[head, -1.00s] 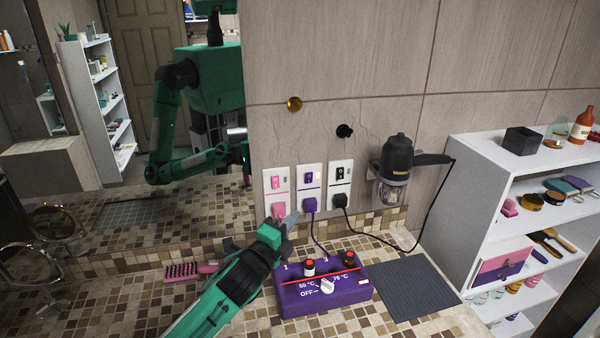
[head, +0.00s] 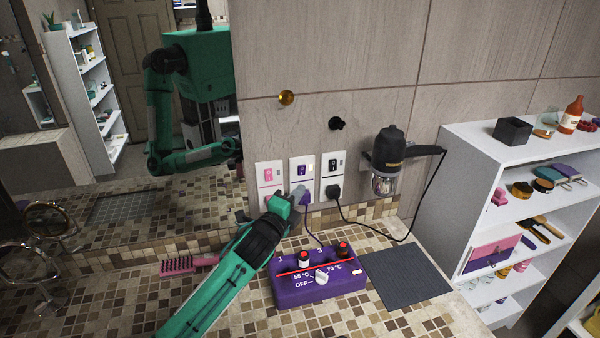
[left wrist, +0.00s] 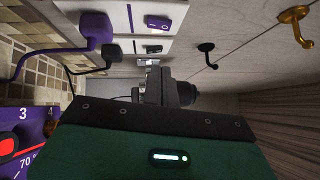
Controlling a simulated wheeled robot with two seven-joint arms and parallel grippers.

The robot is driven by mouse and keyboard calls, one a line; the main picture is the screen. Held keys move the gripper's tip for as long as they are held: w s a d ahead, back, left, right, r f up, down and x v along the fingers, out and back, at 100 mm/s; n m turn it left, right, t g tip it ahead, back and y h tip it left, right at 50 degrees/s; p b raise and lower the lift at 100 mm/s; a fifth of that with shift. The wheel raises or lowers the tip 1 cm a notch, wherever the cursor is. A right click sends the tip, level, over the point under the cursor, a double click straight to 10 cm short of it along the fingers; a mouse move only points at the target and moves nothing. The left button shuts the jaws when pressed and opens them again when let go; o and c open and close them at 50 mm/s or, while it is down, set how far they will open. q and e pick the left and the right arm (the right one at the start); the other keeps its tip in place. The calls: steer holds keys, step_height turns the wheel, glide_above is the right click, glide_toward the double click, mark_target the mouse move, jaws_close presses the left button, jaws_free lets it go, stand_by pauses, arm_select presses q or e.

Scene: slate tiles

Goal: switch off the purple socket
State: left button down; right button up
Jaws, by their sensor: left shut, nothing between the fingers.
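The purple socket (head: 308,181) is the middle of three white wall plates. Its rocker switch (head: 302,170) is purple, with a small pale mark at its right. A purple plug (head: 308,203) sits in its lower part, partly covered by my left gripper. My left gripper (head: 298,192) is shut and empty, its tips in front of the plate's lower part, below the switch; whether they touch it I cannot tell. The left wrist view shows the purple plug (left wrist: 92,32) and the purple switch (left wrist: 157,22) sideways. My right gripper is not clearly seen.
Pink (head: 268,175) and black (head: 333,163) switches flank it; a black plug (head: 334,192) is on the right. A purple control box (head: 315,289) stands below on the counter, beside a grey mat (head: 405,276). A hair dryer (head: 391,150) hangs at right. A pink brush (head: 189,264) lies left.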

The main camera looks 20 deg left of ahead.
mark_target(302, 170)
arm_select(q)
steer(key=shift+w+a+r+p, duration=0.2)
steer(key=shift+w+p, duration=0.25)
steer(key=shift+w, duration=0.65)
steer(key=shift+w+a+r+p, duration=0.15)
steer(key=shift+w+a+p, duration=0.25)
steer(key=shift+w, duration=0.75)
steer(key=shift+w+a+r+p, duration=0.2)
steer(key=shift+w+p, duration=0.25)
steer(key=shift+w, duration=0.65)
